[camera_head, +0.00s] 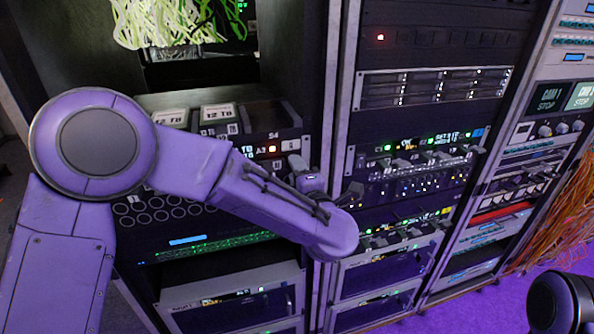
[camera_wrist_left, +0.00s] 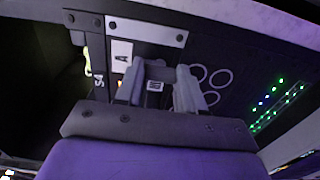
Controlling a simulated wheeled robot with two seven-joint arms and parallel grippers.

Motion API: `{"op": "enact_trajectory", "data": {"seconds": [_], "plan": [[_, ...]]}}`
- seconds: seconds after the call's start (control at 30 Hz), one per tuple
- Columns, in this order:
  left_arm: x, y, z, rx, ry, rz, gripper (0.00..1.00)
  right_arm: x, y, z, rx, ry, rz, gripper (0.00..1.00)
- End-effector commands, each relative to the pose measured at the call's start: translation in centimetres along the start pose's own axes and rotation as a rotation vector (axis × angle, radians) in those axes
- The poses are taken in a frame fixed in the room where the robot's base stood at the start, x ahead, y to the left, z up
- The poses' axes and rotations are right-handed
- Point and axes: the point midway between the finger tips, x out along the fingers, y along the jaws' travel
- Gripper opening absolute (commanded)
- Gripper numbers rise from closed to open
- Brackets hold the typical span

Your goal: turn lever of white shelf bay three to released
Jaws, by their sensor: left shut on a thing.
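A white label (camera_wrist_left: 121,55) marked A sits just above, near an "S4" mark. No bay reads clearly as three. My right gripper is out of view.
Drives marked 12 TB (camera_head: 221,112) sit in the shelf, under pale green cables (camera_head: 165,22). A panel of round holes (camera_head: 160,208) lies below. Racks of lit equipment (camera_head: 420,165) stand to the right. Orange cables (camera_head: 565,215) hang at the far right. Purple floor shows in front.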

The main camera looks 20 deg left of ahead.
Motion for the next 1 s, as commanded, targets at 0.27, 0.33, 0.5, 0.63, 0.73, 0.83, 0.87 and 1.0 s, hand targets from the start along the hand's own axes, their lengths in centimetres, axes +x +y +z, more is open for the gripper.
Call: {"op": "enact_trajectory", "data": {"seconds": [0.27, 0.33, 0.5, 0.63, 0.73, 0.83, 0.87, 1.0], "plan": [[-0.06, -0.14, 0.03, 0.027, -0.002, -0.002, 0.08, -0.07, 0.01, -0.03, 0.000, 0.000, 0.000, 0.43], [-0.07, -0.15, 0.03, 0.027, -0.002, -0.002, 0.08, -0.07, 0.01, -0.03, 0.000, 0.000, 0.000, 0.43], [-0.07, -0.15, 0.03, 0.027, -0.002, -0.002, 0.08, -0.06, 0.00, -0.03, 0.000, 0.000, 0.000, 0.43], [-0.07, -0.14, 0.02, 0.026, -0.002, -0.002, 0.64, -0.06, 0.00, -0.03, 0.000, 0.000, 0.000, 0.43], [-0.05, -0.11, 0.01, 0.025, -0.001, -0.002, 0.64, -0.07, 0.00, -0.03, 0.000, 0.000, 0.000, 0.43], [-0.03, -0.08, -0.01, 0.024, -0.001, -0.001, 0.64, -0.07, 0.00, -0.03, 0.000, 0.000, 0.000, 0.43], [-0.03, -0.07, -0.01, 0.024, -0.001, -0.001, 0.64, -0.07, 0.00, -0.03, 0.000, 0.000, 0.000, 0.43], [-0.94, -0.20, 0.07, 0.022, -0.003, 0.001, 0.64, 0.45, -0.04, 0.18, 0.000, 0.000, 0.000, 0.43]]}}
